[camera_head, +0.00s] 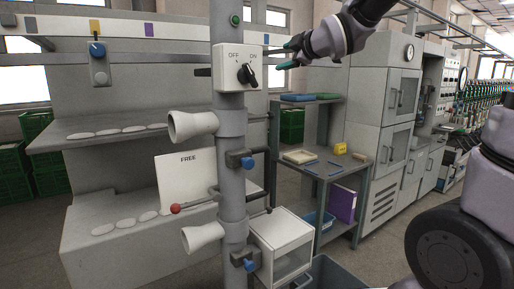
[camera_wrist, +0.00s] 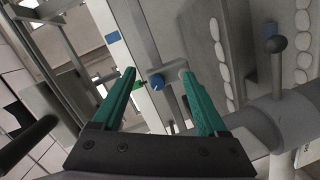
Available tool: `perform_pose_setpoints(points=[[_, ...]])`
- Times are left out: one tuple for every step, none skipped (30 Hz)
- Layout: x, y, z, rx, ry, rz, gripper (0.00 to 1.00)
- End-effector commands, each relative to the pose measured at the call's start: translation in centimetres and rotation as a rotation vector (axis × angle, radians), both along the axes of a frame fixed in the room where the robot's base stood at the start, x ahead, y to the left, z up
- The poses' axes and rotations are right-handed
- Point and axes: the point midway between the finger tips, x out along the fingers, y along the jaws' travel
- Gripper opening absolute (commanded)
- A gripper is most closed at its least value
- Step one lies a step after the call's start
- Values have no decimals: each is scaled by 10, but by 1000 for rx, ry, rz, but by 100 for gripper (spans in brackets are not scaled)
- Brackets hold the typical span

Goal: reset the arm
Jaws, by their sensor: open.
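My gripper (camera_head: 291,51) is at the top middle of the head view, just right of the grey switch box and in front of the background. Its teal fingers point left and hold nothing. In the wrist view my gripper (camera_wrist: 160,88) shows two green fingers spread apart, with an empty gap between them. The switch box (camera_head: 225,76) is on an upright grey post (camera_head: 231,150) and has a black knob (camera_head: 247,74) between the labels OFF and ON.
Two white cones (camera_head: 190,126) stick out left from the post. A red-ball lever (camera_head: 176,208) and a FREE card (camera_head: 186,190) are beside it. A grey shelf rack (camera_head: 326,180) and cabinets (camera_head: 385,125) stand to the right. A blue knob (camera_wrist: 157,83) shows beyond my fingers.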

Motion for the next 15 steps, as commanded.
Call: perform_pose_setpoints(points=[[-11, -31, -3, 86, 94, -84, 76], [-20, -48, -9, 149, 164, -140, 76], [-34, -71, -17, 241, 258, -219, 76], [-46, -86, -24, 310, 327, -277, 76], [-58, -101, -32, 383, 396, -338, 76], [-77, -117, -43, 481, 484, -418, 76], [-92, -128, -51, 553, 547, -477, 76], [-108, -138, -59, 629, 609, -536, 76], [-129, -148, -69, 726, 686, -612, 76], [-144, -154, -77, 796, 741, -666, 76], [-159, -158, -84, 861, 792, -717, 76], [-178, -161, -93, 947, 853, -780, 76], [-191, -163, -99, 1003, 896, -824, 76], [-203, -163, -104, 1054, 933, -863, 76], [-217, -163, -110, 1114, 977, -909, 76]])
